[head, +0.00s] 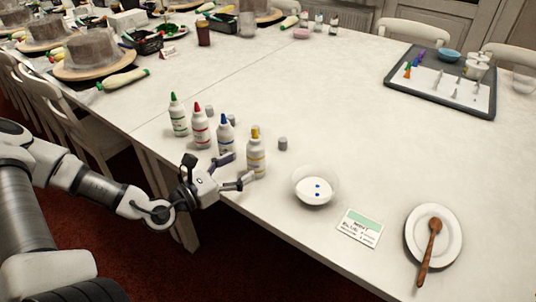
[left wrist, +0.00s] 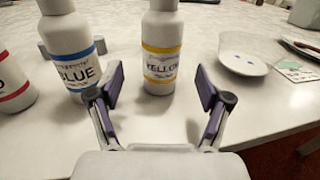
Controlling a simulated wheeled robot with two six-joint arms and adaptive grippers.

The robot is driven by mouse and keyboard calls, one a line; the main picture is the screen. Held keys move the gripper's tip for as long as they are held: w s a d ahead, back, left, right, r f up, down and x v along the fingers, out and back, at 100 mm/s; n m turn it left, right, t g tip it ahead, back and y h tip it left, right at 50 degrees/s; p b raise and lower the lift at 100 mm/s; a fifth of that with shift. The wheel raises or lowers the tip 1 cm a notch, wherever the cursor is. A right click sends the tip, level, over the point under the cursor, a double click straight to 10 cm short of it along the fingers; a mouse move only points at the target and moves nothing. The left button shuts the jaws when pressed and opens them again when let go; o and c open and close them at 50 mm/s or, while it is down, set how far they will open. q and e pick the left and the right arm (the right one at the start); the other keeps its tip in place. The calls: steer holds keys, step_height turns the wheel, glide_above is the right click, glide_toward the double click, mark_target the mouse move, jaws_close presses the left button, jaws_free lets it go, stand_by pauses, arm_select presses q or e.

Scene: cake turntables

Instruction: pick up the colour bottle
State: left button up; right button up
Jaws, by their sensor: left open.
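Several colour bottles stand upright in a row near the table's left edge: green-capped (head: 178,119), red-capped (head: 200,129), blue-capped (head: 225,135) and yellow-capped (head: 256,155). My left gripper (head: 238,170) is open and empty at the edge, low beside the yellow bottle. In the left wrist view, the yellow bottle (left wrist: 161,55) stands ahead of the gap between the fingers (left wrist: 160,92). The blue bottle (left wrist: 70,50) stands beyond the left finger, which overlaps its lower part. The red bottle (left wrist: 12,85) is cut off at the left. My right gripper is not in view.
A white bowl (head: 315,187) with blue dots, a small printed card (head: 360,227) and a plate (head: 412,241) with a wooden spoon (head: 430,250) lie to the right. Small grey caps (head: 283,144) stand by the bottles. The table's middle is clear.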

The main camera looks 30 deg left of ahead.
mark_target(249, 163)
arm_select(q)
steer(key=shift+f+b, duration=0.25)
steer(key=shift+b, duration=0.2)
steer(key=shift+w+d+r, duration=0.1)
steer(key=shift+w+d, duration=0.05)
steer(key=shift+w, duration=0.15)
steer(key=b+x, duration=0.2)
steer(key=x, duration=0.1)
steer(key=b+x, duration=0.2)
steer(key=shift+d+f, duration=0.1)
steer(key=shift+f, duration=0.2)
steer(key=shift+w+d, duration=0.1)
steer(key=shift+w, duration=0.25)
steer(key=shift+r, duration=0.2)
steer(key=c, duration=0.9)
